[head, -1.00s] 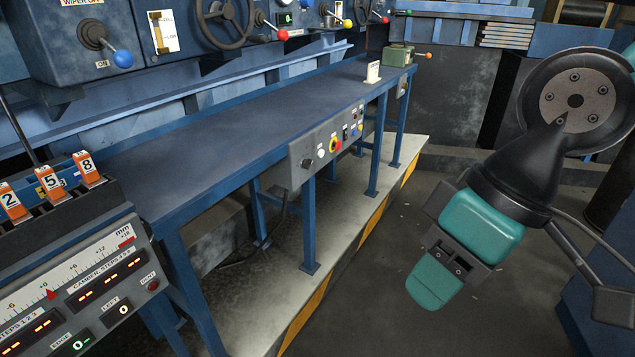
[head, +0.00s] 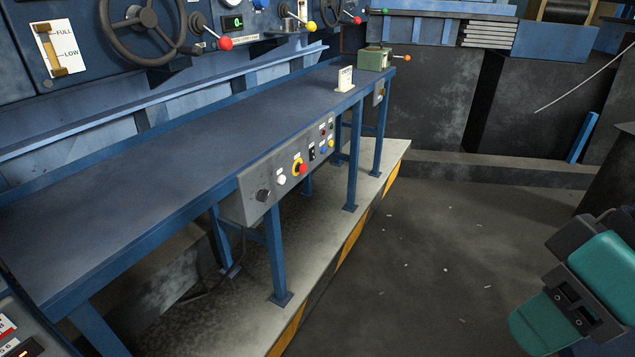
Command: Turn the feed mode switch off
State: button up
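A grey control panel (head: 238,207) is fixed along the front edge of the long blue bench. It carries a black rotary knob (head: 263,196), a white button (head: 282,180), a red button on a yellow ring (head: 301,168), a small black switch (head: 312,152) and several small coloured buttons. Their labels are too small to read, so I cannot tell which control is the feed mode switch or how it is set. My gripper (head: 566,311), teal and black, is at the lower right, well apart from the panel. Its fingertips do not show clearly.
The blue bench (head: 150,180) runs from lower left to upper middle. A machine with a handwheel (head: 143,25) and levers is behind.

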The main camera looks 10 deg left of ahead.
aim_at(262, 196)
jog(key=u, duration=0.1)
jog(key=i, duration=0.95)
jog(key=u, duration=0.7)
